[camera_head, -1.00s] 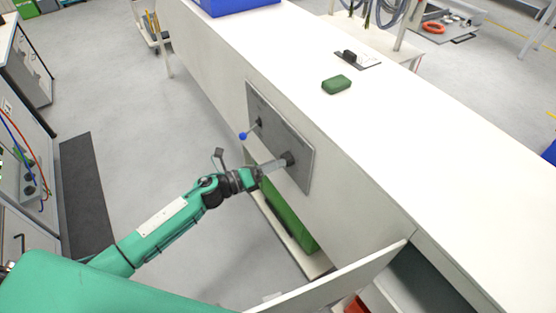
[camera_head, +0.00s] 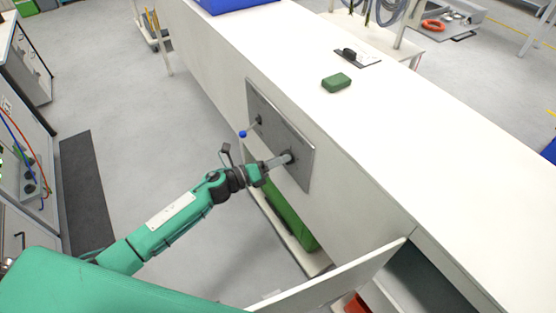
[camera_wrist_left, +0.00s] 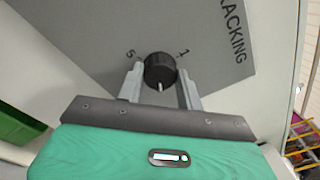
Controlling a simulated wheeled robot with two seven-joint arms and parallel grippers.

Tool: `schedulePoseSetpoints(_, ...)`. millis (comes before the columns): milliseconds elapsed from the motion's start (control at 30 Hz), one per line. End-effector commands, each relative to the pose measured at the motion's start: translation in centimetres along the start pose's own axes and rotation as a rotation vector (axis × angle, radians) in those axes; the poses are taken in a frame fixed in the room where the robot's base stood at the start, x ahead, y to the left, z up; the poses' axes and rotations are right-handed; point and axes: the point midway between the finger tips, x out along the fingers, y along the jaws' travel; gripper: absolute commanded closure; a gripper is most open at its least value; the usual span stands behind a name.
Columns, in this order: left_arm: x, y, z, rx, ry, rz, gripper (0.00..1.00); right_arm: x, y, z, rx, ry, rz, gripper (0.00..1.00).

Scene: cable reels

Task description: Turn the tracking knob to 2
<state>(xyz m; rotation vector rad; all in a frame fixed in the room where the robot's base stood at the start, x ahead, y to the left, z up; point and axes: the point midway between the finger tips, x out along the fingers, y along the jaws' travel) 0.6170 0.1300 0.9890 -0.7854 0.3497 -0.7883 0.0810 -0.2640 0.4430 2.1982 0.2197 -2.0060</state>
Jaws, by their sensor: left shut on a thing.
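The black tracking knob (camera_wrist_left: 160,68) sits on a grey panel (camera_wrist_left: 98,50) in the left wrist view. Part of the word "TRACKING", a "1" to the knob's right and a "5" to its left show on the panel. The knob's white mark points down in that view, toward the gripper body. Other numbers are not visible. My left gripper (camera_wrist_left: 161,80) is shut on the knob, one finger on each side. In the head view the panel (camera_head: 300,135) is on the white cabinet's side, with my left gripper (camera_head: 284,159) at the dark knob (camera_head: 291,157). My right gripper is out of view.
A green block (camera_head: 336,82) and a black-handled plate (camera_head: 356,57) lie on the cabinet top (camera_head: 430,140). A green box (camera_head: 290,216) is below the panel. An open white flap (camera_head: 345,278) stands nearer me.

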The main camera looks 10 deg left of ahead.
Motion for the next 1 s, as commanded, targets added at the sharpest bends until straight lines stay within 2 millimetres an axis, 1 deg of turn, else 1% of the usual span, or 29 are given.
schedulePoseSetpoints(167,-0.02,0.06,0.02,-0.059,-0.003,-0.002,0.86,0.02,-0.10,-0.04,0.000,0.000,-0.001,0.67)
schedulePoseSetpoints(367,-0.02,0.10,0.02,-0.194,-0.008,-0.007,0.86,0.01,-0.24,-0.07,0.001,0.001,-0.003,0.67)
schedulePoseSetpoints(1000,0.00,0.20,-0.09,-0.774,-0.031,-0.031,0.86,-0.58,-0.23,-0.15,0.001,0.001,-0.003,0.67)
